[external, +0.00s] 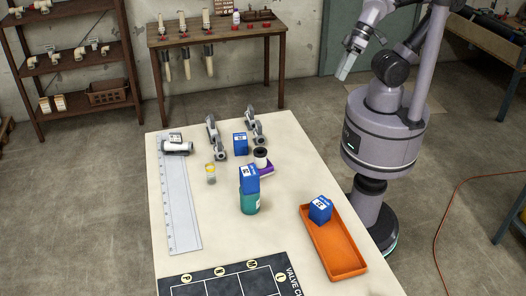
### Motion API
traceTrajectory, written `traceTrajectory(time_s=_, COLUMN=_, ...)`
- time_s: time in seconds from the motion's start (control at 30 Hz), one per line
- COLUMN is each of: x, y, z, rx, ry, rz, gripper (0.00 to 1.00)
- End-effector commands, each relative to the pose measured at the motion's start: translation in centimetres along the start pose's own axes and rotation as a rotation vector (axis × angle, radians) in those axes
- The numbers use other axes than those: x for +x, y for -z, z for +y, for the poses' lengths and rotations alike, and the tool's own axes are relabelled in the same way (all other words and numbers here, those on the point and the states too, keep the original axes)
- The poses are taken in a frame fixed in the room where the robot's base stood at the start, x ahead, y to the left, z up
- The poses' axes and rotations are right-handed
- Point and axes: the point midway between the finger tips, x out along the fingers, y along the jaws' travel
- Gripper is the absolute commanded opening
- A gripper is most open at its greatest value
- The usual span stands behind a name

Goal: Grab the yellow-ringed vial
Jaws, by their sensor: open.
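A small clear vial with a yellow ring (210,172) stands upright on the pale table (285,140), left of centre, close to the right edge of the long ruler. My gripper (343,74) is raised in the air beyond the table's back right side, far from the vial. It is open and nothing shows in it. My arm and base stand to the right of the table.
A blue cube (249,178) sits on a teal jar (250,204) right of the vial. An orange tray (350,266) holds a blue cube. A ruler (180,205) lies left.

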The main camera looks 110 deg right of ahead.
Motion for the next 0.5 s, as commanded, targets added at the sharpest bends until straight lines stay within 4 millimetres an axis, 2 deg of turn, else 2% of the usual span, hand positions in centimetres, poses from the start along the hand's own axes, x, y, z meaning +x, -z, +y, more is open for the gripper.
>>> traceTrajectory(time_s=0.1, x=0.0, y=0.1, z=0.0, rx=-0.001, ry=0.000, rz=0.000, gripper=0.56)
traceTrajectory(time_s=0.17, x=0.2, y=0.9, z=-0.3, rx=-0.013, ry=-0.002, rz=-0.001, gripper=0.56)
traceTrajectory(time_s=0.27, x=1.7, y=5.4, z=-2.0, rx=-0.079, ry=-0.014, rz=-0.008, gripper=0.56)
traceTrajectory(time_s=0.37, x=6.4, y=12.8, z=-4.5, rx=-0.199, ry=-0.030, rz=-0.008, gripper=0.56)
traceTrajectory(time_s=0.4, x=9.1, y=15.6, z=-5.4, rx=-0.250, ry=-0.037, rz=-0.008, gripper=0.56)
traceTrajectory(time_s=0.47, x=13.8, y=19.3, z=-6.5, rx=-0.327, ry=-0.045, rz=-0.007, gripper=0.56)
traceTrajectory(time_s=0.5, x=17.3, y=21.3, z=-7.0, rx=-0.375, ry=-0.050, rz=-0.006, gripper=0.56)
